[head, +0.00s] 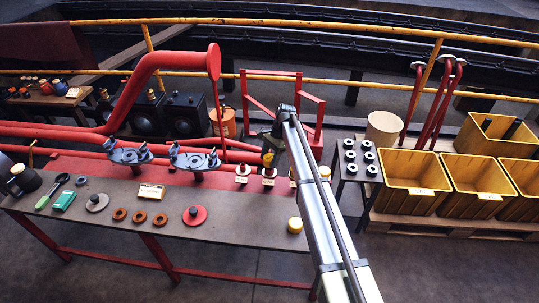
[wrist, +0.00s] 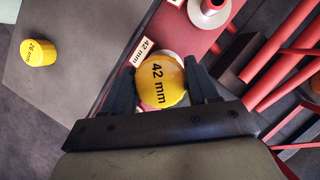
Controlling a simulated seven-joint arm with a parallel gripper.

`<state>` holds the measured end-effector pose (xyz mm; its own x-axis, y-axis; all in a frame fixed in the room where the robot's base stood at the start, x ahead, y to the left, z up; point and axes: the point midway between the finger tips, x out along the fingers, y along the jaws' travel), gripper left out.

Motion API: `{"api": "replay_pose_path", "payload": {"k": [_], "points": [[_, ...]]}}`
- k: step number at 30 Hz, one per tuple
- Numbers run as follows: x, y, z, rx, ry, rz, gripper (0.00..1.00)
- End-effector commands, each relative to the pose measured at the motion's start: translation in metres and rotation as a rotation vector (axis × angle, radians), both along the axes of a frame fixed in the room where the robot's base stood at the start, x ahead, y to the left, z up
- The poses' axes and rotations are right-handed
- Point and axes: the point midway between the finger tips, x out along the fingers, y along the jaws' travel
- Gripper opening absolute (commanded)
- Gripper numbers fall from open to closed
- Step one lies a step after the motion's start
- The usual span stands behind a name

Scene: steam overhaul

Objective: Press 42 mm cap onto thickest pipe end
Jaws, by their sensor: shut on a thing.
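The yellow cap marked 42 mm (wrist: 160,82) is between the two fingers of my gripper (wrist: 161,70) in the wrist view, printed top facing the camera. In the head view the yellow cap (head: 267,158) shows just above the middle red pipe end (head: 268,173). A 42 mm label (wrist: 143,51) lies beside the cap, and a pale rim shows under its edge. I cannot tell whether the cap touches the pipe or is seated. Another red pipe end with a pale collar (wrist: 209,12) stands near; it is the left one (head: 242,170) in the head view.
A 26 mm yellow cap (wrist: 38,52) sits on the bench (head: 245,222), near its right end in the head view. Several rings and discs lie along the bench. A small rack (head: 358,172) and yellow crates (head: 415,180) stand to the right. Red frame bars (wrist: 285,70) rise close to my gripper.

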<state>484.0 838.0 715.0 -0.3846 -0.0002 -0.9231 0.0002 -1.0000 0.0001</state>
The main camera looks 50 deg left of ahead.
Motion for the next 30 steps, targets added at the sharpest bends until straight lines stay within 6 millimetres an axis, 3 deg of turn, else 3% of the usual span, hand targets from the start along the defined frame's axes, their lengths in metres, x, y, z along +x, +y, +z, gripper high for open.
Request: {"api": "replay_pose_path", "payload": {"k": [30], "points": [[-0.0003, 0.0, -0.0082, 0.0, 0.0, 0.0, 0.3]]}}
